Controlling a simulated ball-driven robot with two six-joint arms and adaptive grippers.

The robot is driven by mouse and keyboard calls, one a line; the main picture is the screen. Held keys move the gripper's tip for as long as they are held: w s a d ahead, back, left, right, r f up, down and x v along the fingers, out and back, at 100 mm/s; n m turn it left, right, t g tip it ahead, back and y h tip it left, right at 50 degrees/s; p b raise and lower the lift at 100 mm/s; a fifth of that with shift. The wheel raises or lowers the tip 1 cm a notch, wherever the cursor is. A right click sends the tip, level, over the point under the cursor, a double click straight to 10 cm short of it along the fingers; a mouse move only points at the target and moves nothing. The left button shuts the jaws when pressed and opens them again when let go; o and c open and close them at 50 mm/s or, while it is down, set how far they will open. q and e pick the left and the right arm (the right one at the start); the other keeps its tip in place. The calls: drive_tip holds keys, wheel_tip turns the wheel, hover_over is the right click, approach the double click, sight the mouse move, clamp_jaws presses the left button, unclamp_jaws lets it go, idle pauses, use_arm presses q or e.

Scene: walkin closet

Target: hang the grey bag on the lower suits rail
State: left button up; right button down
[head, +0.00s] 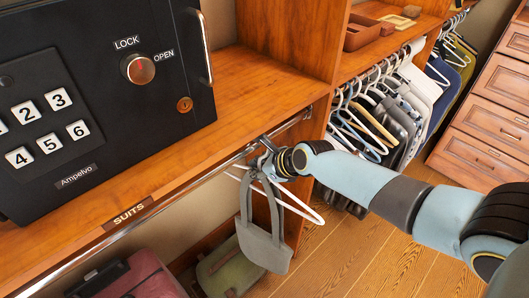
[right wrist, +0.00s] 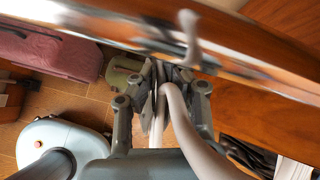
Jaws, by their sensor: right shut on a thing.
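The grey bag (head: 265,246) hangs upright by its long straps from my right gripper (head: 268,163), which is shut on the top of the straps. The gripper is right at the metal suits rail (head: 190,178), near its right end, below the wooden shelf edge with the SUITS label (head: 129,212). A white hanger (head: 300,208) hangs there beside the straps. Whether the straps touch the rail is hidden. My left gripper is out of view.
A black safe (head: 100,90) stands on the shelf at left. A pink suitcase (head: 135,276) and a green bag (head: 222,270) are below the rail. A wooden divider (head: 312,90) separates the densely hung clothes (head: 385,105) at right. The rail's left stretch is clear.

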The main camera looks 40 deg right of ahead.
drive_tip(key=shift+w+b, duration=0.45)
drive_tip(key=shift+w, duration=0.35)
drive_tip(key=shift+w+a+f+b, duration=0.1)
drive_tip(key=shift+w+f+b, duration=0.1)
drive_tip(key=shift+f+b, duration=0.9)
drive_tip(key=shift+f+p, duration=0.35)
drive_tip(key=c, duration=1.4)
unclamp_jaws()
drive_tip(key=shift+o, duration=0.2)
drive_tip(key=shift+s+f, duration=0.1)
drive_tip(key=shift+s, duration=0.05)
